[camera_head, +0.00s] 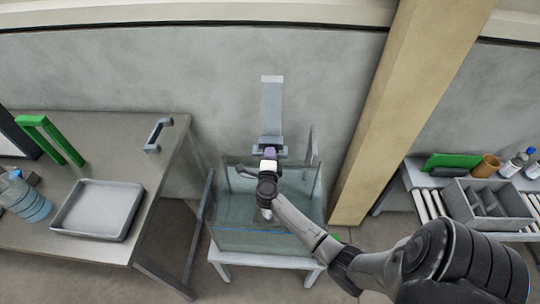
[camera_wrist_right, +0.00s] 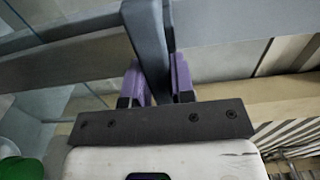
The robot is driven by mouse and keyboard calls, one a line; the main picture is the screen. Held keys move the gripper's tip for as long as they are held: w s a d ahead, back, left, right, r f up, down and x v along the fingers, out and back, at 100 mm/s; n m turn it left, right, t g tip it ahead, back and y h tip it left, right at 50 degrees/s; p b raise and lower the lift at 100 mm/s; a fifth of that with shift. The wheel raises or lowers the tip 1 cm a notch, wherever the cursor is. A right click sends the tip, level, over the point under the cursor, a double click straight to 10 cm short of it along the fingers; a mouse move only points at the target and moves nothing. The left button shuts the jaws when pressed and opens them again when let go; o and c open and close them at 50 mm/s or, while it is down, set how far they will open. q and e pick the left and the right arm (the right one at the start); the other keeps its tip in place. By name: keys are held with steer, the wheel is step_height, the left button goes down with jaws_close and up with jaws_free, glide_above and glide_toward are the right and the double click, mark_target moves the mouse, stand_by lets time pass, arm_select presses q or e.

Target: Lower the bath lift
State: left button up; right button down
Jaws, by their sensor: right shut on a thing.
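The bath lift (camera_head: 271,105) is a grey upright post against the wall, behind a clear glass bath (camera_head: 262,240) on a white stand. My right gripper (camera_head: 269,153) is at the lower end of the post, above the bath's back part. In the right wrist view, its purple fingers (camera_wrist_right: 160,80) are shut on a grey bar, which I take for the lift handle (camera_wrist_right: 148,35). The gripper and arm hide much of the lift's lower part and the bath's inside. My left gripper does not show.
A bench on the left holds a grey tray (camera_head: 98,210), a water bottle (camera_head: 25,198), a green frame (camera_head: 48,138) and a grey handle (camera_head: 157,134). A wooden post (camera_head: 400,110) stands right of the bath. A right-hand rack carries a divided grey box (camera_head: 487,205) and bottles.

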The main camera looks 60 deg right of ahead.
steer(key=shift+f, duration=0.15)
step_height(320, 180, down, 3)
steer(key=shift+f+b, duration=0.15)
steer(key=shift+b, duration=0.7)
steer(key=c, duration=1)
jaws_free()
steer(key=shift+o, duration=0.2)
steer(key=shift+a, duration=0.1)
